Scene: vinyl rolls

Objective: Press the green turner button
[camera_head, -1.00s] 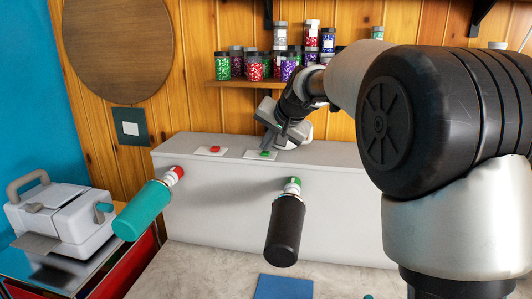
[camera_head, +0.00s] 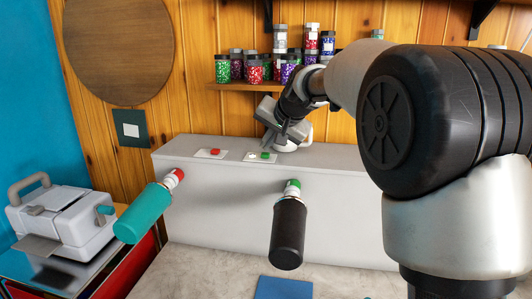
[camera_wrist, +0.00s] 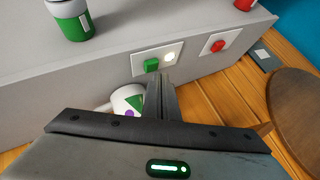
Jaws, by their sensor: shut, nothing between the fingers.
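The green button (camera_head: 264,155) sits on a white plate on top of the long grey box (camera_head: 330,155). A small bright light (camera_wrist: 169,57) glows beside the green button (camera_wrist: 152,65) on the same plate. My gripper (camera_head: 268,143) is shut and empty, with its fingertips just above and behind the green button in the head view. In the wrist view, my gripper's fingertips (camera_wrist: 163,79) end close to the button and appear apart from it. A red button (camera_head: 215,152) is on a separate plate to the left.
A teal roll (camera_head: 142,213) and a black roll (camera_head: 288,235) stick out from the box front. A white mug (camera_wrist: 126,101) stands close beside my fingers. A shelf of jars (camera_head: 255,68) is behind. A white machine (camera_head: 62,222) stands at left.

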